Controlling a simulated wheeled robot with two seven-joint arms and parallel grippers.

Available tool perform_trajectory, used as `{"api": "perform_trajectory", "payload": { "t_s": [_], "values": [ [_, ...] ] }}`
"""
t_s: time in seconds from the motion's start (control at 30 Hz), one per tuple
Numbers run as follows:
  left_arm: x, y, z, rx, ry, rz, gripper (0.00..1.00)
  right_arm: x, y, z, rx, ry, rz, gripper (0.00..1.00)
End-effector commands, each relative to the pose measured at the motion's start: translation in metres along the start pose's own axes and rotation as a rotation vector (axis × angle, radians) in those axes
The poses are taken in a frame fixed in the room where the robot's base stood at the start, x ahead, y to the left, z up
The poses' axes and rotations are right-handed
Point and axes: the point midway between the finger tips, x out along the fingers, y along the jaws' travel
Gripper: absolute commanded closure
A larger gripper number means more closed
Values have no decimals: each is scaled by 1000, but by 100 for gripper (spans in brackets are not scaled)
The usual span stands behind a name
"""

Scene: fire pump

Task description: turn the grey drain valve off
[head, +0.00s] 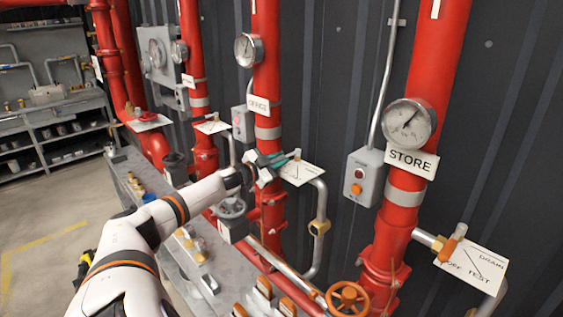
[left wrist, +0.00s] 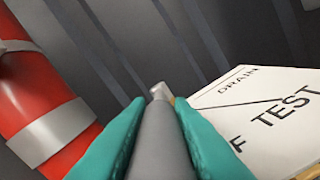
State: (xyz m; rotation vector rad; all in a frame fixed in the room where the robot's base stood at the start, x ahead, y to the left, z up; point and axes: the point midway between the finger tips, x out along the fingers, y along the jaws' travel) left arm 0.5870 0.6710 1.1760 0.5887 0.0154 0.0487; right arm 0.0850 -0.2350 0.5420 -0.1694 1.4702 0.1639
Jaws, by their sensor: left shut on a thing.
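The grey drain valve handle (left wrist: 158,140) runs up the middle of the left wrist view, between the two teal fingers of my left gripper (left wrist: 160,125). Its rounded tip shows past the fingertips. In the head view my left gripper (head: 272,163) is at the middle red pipe, shut on this handle, which it mostly hides. The white label plate (left wrist: 268,112) is just right of the handle, with DRAIN, TEST and a partly hidden word ending in F. The same plate (head: 306,174) shows in the head view. My right gripper is not in view.
An orange-handled valve (head: 452,244) with a similar plate is on the STORE pipe (head: 410,160) at right. A switch box (head: 365,177) and gauge (head: 409,123) are nearby. A bench (head: 125,165) with small parts runs below. An orange handwheel (head: 348,298) stands low in front.

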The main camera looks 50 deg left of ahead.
Motion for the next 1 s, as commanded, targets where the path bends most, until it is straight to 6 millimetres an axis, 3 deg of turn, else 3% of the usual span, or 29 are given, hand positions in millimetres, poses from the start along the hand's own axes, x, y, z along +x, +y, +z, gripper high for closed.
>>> {"api": "perform_trajectory", "payload": {
  "t_s": [0.2, 0.23, 0.37, 0.73, 1.0],
  "values": [
    [0, 0, 1, 3, -3, -1, 100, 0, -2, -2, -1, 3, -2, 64],
    [0, 0, 1, 3, -3, -1, 77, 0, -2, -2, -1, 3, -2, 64],
    [0, 0, 1, 3, -3, -1, 59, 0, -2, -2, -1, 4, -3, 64],
    [-2, -1, 0, 2, 0, -1, 59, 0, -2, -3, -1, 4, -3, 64],
    [-22, -2, -3, 1, 2, -3, 59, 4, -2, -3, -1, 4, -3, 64]
  ]
}}
